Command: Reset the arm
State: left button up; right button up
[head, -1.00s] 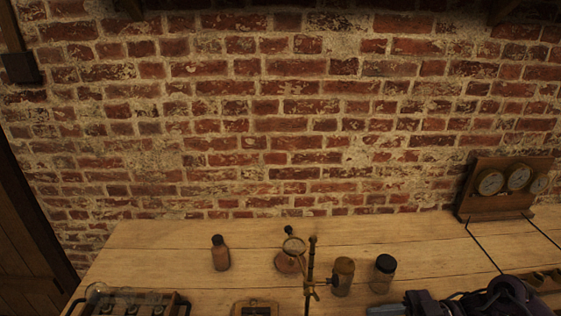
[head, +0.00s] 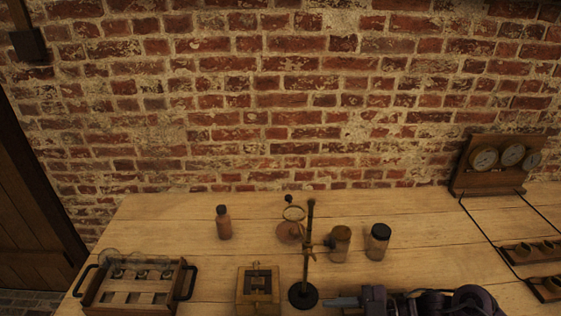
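My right gripper (head: 343,302) shows at the bottom of the head view. It points left over the front of the wooden table (head: 165,210), just right of the foot of a dark stand (head: 303,295). Its fingers look like one grey bar from here, so I cannot tell whether they are apart. I see nothing clearly held in it. My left gripper is not in view. Two jars, one brownish (head: 340,243) and one with a black lid (head: 377,241), stand upright behind my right gripper.
A wooden tray (head: 95,295) with black handles holds several glass jars at front left. A small wooden device (head: 243,290) sits beside it. A brown bottle (head: 224,224) and a ring-topped piece (head: 290,232) stand behind. A gauge panel (head: 485,180) and racks (head: 520,257) are right.

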jog(key=w+a+f+m+t+h, duration=0.2)
jog(key=w+a+t+h, duration=0.1)
jog(key=a+t, duration=0.15)
jog(key=s+d+m+g+h, duration=0.3)
jog(key=s+d+m+h, duration=0.9)
jog(key=m, duration=0.3)
jog(key=s+f+g, duration=0.2)
jog(key=s+f, duration=0.1)
jog(key=f, duration=2.8)
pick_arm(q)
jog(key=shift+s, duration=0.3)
pick_arm(e)
jog(key=s+d+f, duration=0.2)
jog(key=s+f, duration=0.6)
jog(key=s, duration=0.1)
jog(key=s+d+f, duration=0.2)
jog(key=s+f, duration=0.7)
jog(key=s, duration=0.1)
jog(key=shift+g, duration=0.35)
